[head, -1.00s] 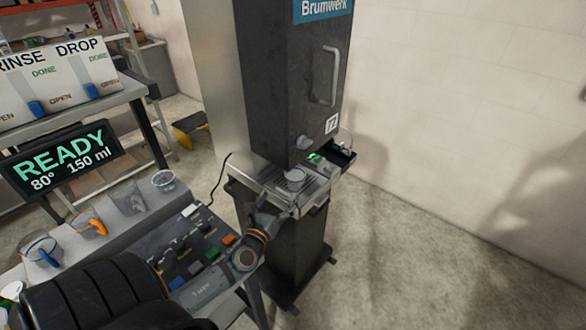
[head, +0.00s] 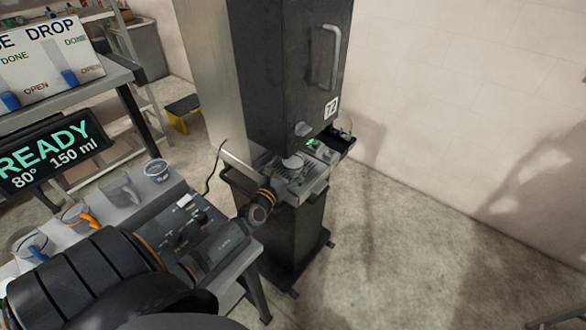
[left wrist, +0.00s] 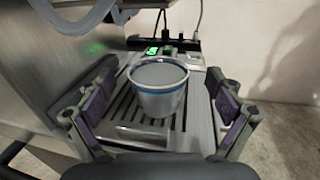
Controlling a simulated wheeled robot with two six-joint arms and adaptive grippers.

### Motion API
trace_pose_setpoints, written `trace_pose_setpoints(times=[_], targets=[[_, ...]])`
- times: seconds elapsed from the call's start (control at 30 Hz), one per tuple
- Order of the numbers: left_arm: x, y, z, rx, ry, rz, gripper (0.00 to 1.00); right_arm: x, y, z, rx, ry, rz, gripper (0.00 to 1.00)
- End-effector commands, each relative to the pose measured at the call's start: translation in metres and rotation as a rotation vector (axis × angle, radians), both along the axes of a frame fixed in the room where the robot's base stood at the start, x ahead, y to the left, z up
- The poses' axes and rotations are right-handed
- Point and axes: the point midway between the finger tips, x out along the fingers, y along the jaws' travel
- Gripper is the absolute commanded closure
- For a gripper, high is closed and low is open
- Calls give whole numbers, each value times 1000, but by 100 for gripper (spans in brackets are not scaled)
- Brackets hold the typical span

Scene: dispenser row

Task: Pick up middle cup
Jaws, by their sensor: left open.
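A small pale cup with a blue band near its rim (left wrist: 158,90) stands upright on the dispenser's slotted drip tray (left wrist: 120,128). It also shows in the head view (head: 293,162), under the nozzle. My left gripper (left wrist: 160,112) is open, with one finger to each side of the cup and visible gaps between. In the head view the left gripper (head: 285,184) is at the tray's near edge, partly hidden by my wrist. I cannot tell whether the cup is filled. My right gripper is not in view.
The dark dispenser cabinet (head: 285,75) rises above the tray. At left, a table holds an orange-handled cup (head: 78,215), a blue-handled cup (head: 32,246) and a clear cup (head: 157,170). A READY display (head: 48,157) stands behind them.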

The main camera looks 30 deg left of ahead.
Motion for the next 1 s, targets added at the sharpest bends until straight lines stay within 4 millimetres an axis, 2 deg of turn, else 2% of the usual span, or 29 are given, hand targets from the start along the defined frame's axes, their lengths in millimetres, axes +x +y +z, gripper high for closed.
trace_pose_setpoints(times=[0.1, 0.2, 0.43, 0.9, 1.0], targets=[[21, 5, -3, -1, -3, 2, 8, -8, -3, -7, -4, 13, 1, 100], [30, 6, -2, 0, -2, 1, 8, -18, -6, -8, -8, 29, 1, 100], [32, 6, -2, 0, 0, 1, 8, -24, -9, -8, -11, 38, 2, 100], [32, 6, -2, 0, 0, 1, 70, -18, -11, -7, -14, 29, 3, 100], [32, 6, -2, 0, -1, 1, 72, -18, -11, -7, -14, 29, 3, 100]])
